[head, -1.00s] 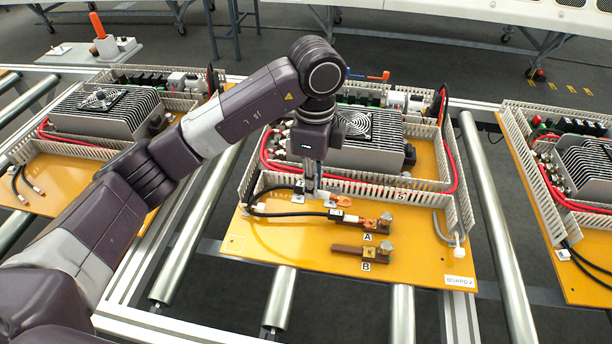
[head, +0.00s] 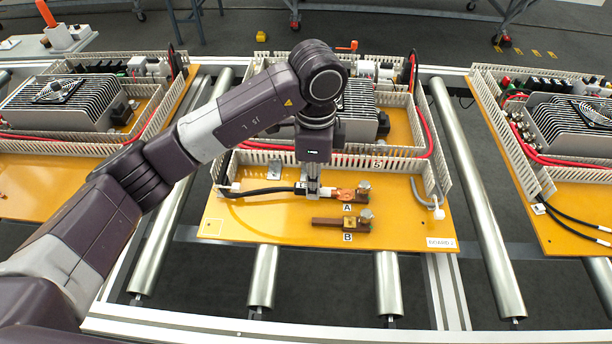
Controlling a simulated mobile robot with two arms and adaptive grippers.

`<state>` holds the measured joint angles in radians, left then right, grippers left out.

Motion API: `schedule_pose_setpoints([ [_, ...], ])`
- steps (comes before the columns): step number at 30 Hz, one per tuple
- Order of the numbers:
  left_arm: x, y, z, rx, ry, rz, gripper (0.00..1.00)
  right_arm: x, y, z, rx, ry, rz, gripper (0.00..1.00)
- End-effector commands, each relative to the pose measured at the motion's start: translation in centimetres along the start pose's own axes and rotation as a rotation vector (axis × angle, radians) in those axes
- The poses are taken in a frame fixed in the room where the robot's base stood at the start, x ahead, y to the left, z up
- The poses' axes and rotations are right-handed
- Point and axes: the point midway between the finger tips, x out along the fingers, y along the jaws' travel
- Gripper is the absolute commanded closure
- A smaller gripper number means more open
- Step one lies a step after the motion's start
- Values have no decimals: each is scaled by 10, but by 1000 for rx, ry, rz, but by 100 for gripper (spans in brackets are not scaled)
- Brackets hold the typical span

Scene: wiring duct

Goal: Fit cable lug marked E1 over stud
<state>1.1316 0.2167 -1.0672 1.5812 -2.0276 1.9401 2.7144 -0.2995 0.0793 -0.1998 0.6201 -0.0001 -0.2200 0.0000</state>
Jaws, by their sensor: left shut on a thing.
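My left gripper (head: 312,190) points down over the front of the middle orange board and is shut on a black cable (head: 258,190) near its end. A copper lug (head: 344,194) shows just right of the fingers, at terminal bar A. A stud with a bolt-like head (head: 363,187) stands at the right end of this bar. I cannot tell whether the lug is around the stud or beside it. Terminal bar B (head: 327,221) lies nearer, with its own stud (head: 366,214). The cable marking is too small to read. My right gripper is not in view.
The slotted duct wall (head: 390,164) and a finned unit with a fan stand behind the bars. A grey cable with a white end (head: 438,213) is at the board's right. Similar boards lie left and right on rollers (head: 470,190). The board's front strip (head: 270,235) is clear.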

Motion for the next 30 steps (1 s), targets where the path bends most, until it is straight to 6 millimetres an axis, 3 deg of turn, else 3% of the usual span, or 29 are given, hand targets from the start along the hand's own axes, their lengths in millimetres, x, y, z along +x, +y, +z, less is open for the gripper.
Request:
schedule_pose_setpoints([
  [11, 17, 7, -18, -26, 0, 0, 100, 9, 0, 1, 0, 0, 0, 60],
  [30, 17, 7, -18, -27, 0, 0, 100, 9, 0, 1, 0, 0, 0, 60],
])
